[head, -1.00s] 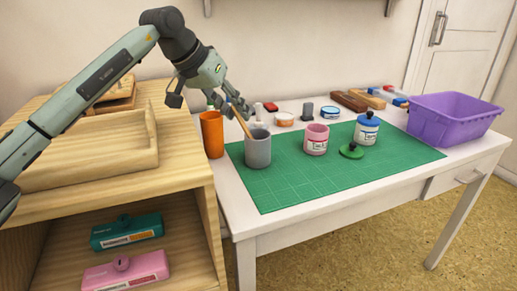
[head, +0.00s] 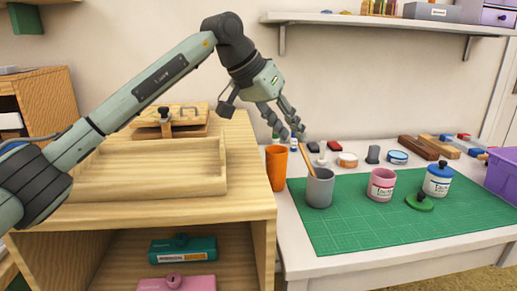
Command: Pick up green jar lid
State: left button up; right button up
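The green jar lid (head: 419,202) lies on the green cutting mat (head: 340,230) in the head view. It has a dark round knob on top. It sits in front of and between the pink jar (head: 381,184) and the white jar with a blue lid (head: 437,180). My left gripper (head: 291,138) hangs above the back left part of the table, behind the grey cup, well to the left of the lid. Its fingers look spread, with nothing visible between them. My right gripper is outside the view.
A grey cup (head: 319,188) holding a wooden stick and an orange cup (head: 276,168) stand left of the jars. Small tins, stamps and wooden blocks (head: 418,147) line the back. A purple bin (head: 503,175) is at right. The mat's front is clear.

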aim_at(419, 202)
jog(key=k, duration=0.95)
